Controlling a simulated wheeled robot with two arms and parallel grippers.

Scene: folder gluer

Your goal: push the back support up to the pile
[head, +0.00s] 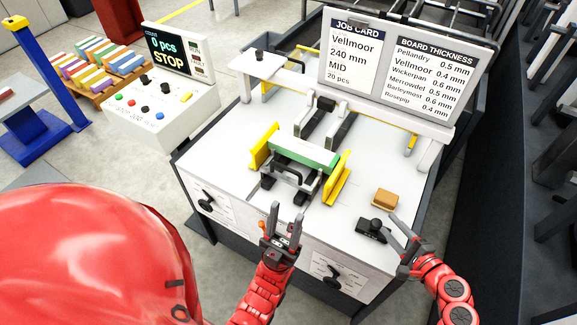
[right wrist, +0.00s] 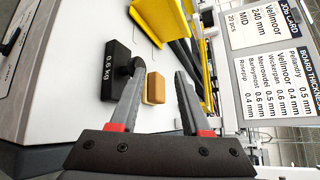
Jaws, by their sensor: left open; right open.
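The pile (head: 304,153), a flat stack with a green front edge, lies between two yellow side guides (head: 338,180) on the white feeder table. The back support (head: 287,174), a dark bracket with a bar handle on black rails, stands on the near side of the pile. Whether it touches the pile I cannot tell. My left gripper (head: 285,213) is open and empty, with its fingers pointing toward the back support from the near side, apart from it. My right gripper (head: 393,229) is open and empty near the table's right front, beside a black weight.
The black weight (head: 373,230), marked 0.6 kg in the right wrist view (right wrist: 116,72), and a tan block (head: 385,197) lie at the table's right. A control box (head: 165,110) stands left. The job card (head: 350,58) and thickness board (head: 436,78) rise behind.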

